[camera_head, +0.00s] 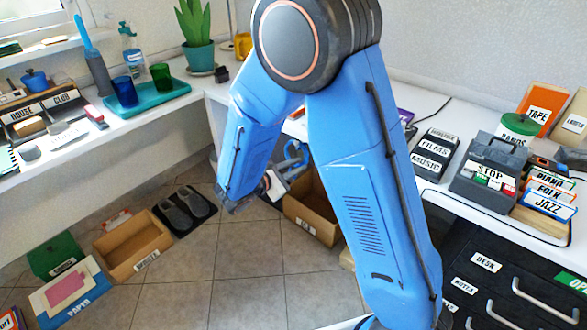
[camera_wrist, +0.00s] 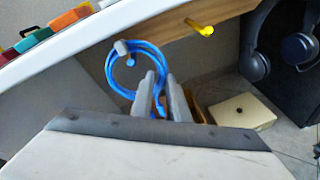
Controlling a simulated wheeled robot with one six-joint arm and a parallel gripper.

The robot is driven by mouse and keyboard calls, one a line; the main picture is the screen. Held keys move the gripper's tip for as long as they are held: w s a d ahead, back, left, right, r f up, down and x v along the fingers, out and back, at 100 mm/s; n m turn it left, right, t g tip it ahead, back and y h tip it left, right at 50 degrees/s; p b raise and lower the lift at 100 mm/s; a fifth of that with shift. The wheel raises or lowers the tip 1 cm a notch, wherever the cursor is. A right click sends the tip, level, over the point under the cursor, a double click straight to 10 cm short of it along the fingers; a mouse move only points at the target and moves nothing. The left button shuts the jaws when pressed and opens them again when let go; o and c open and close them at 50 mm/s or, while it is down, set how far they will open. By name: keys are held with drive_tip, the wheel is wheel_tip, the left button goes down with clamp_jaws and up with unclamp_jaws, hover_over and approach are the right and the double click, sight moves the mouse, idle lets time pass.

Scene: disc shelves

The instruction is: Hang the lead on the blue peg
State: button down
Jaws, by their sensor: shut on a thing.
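The blue lead (camera_wrist: 137,47) is a coiled loop in the wrist view, below the shelf edge. My gripper (camera_wrist: 161,90) is shut on the lower right part of its coil. The lead also shows in the head view (camera_head: 293,158), beyond my gripper. A pale grey peg end (camera_wrist: 121,47) shows at the loop's upper left; I cannot tell whether the loop is around it or only in front of it. A yellow peg (camera_wrist: 200,27) sticks out of the wooden rail, to the right, with nothing on it.
Dark headphones (camera_wrist: 280,50) hang right of the yellow peg. A pale box (camera_wrist: 241,111) lies below. The wooden rail (camera_wrist: 225,10) runs under the white shelf edge (camera_wrist: 60,47). A cardboard box (camera_head: 310,222) stands on the floor near my gripper.

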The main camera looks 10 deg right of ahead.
drive_tip(key=shift+w+d, duration=0.45)
drive_tip(key=shift+d, duration=0.15)
drive_tip(key=shift+w+d, duration=0.4)
drive_tip(key=shift+d, duration=0.2)
drive_tip(key=shift+w+d+f, duration=0.35)
drive_tip(key=shift+d+f, duration=0.05)
drive_tip(key=shift+d, duration=0.05)
drive_tip(key=c, duration=1.6)
unclamp_jaws()
drive_tip(key=shift+c, duration=0.2)
